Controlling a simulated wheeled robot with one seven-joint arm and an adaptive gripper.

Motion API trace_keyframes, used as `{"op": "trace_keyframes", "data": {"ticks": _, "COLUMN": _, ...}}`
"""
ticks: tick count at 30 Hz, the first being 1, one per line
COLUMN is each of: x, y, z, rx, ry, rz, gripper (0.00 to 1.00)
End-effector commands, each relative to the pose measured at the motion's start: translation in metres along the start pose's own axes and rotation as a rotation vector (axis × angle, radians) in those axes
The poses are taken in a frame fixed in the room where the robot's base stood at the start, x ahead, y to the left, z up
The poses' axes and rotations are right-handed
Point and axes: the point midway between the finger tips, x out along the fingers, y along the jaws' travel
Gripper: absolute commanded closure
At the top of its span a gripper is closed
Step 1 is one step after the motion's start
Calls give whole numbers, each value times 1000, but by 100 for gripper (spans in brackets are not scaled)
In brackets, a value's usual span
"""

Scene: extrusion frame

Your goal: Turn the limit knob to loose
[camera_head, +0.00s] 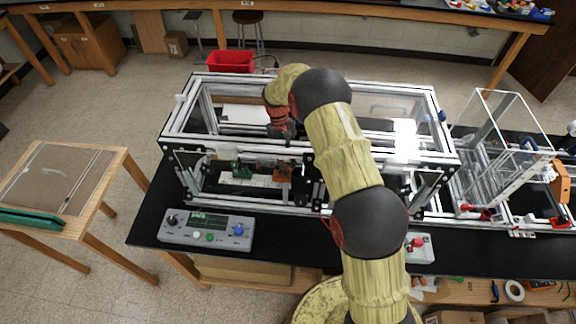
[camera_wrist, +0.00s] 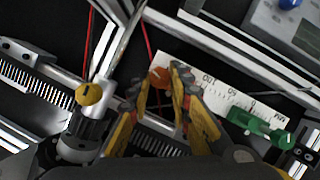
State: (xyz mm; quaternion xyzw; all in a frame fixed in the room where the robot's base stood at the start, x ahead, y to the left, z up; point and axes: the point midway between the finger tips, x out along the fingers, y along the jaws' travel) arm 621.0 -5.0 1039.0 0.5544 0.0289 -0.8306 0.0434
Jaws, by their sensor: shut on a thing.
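An orange knob (camera_wrist: 159,78) shows between my fingertips in the wrist view, beside a white scale strip (camera_wrist: 207,76). My gripper (camera_wrist: 160,80) is shut on this orange knob, one finger on each side. No label shows on it, and I cannot read its turn setting. In the head view my gripper (camera_head: 284,132) reaches down into the extrusion frame (camera_head: 188,132), and my arm hides part of the frame. A yellow knob (camera_wrist: 89,94) with a dark slot stands to the left of my gripper in the wrist view.
A green clamp-like part (camera_wrist: 258,127) is at the right in the wrist view. Frame bars (camera_wrist: 110,52) run close to my fingers. A grey control box (camera_head: 205,230) with knobs and buttons sits at the bench's front left. A red bin (camera_head: 230,61) is behind the frame.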

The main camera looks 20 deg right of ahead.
Motion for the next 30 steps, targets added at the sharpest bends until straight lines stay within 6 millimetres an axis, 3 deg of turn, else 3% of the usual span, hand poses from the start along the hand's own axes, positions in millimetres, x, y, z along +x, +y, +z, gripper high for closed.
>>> {"op": "trace_keyframes", "data": {"ticks": 15, "x": -1, "y": -5, "z": 1, "rx": -414, "ry": 2, "rz": 173, "gripper": 100}}
{"op": "trace_keyframes", "data": {"ticks": 30, "x": 0, "y": -6, "z": 1, "rx": -583, "ry": 2, "rz": 243, "gripper": 100}}
